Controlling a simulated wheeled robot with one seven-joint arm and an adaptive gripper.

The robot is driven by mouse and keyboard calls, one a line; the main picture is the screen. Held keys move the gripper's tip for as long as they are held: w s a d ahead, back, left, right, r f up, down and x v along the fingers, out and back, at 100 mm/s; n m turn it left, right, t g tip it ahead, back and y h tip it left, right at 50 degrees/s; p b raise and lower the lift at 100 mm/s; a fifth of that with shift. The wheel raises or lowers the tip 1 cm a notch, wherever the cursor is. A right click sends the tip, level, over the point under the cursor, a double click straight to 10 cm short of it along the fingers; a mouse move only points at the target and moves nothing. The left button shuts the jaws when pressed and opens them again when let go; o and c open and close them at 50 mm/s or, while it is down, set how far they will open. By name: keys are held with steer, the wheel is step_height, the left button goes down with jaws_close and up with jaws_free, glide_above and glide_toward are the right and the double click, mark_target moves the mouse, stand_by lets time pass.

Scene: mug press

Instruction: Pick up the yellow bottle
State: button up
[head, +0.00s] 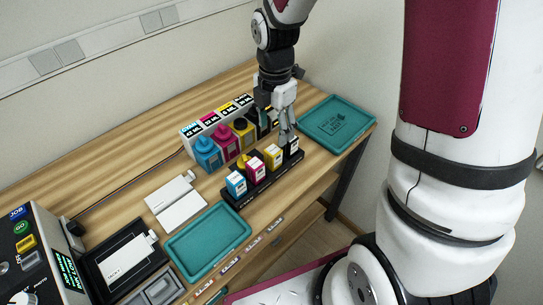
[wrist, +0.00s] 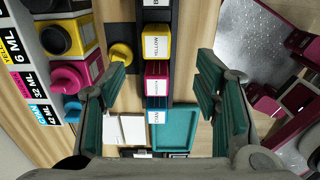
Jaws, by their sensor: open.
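The yellow bottle (head: 243,133) stands upright with a dark cap in the row of large bottles on the wooden table. It also shows at the upper left of the wrist view (wrist: 70,36). My gripper (head: 287,128) is open and empty, above the black end of the cartridge rack, to the right of the yellow bottle. In the wrist view my gripper (wrist: 158,88) has its teal-padded fingers spread apart. The yellow bottle is outside them, beyond the left finger.
Cyan (head: 207,153) and magenta (head: 226,146) bottles stand left of the yellow one. A black rack (head: 232,199) holds small coloured cartridges in front; a small round yellow piece (wrist: 121,53) lies beside it. Teal trays lie at the right (head: 362,117) and front (head: 177,250).

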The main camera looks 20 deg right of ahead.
mark_target(273, 150)
steer(key=f, duration=1)
steer(key=shift+w+f, duration=0.2)
steer(key=shift+w, duration=0.05)
jaws_close()
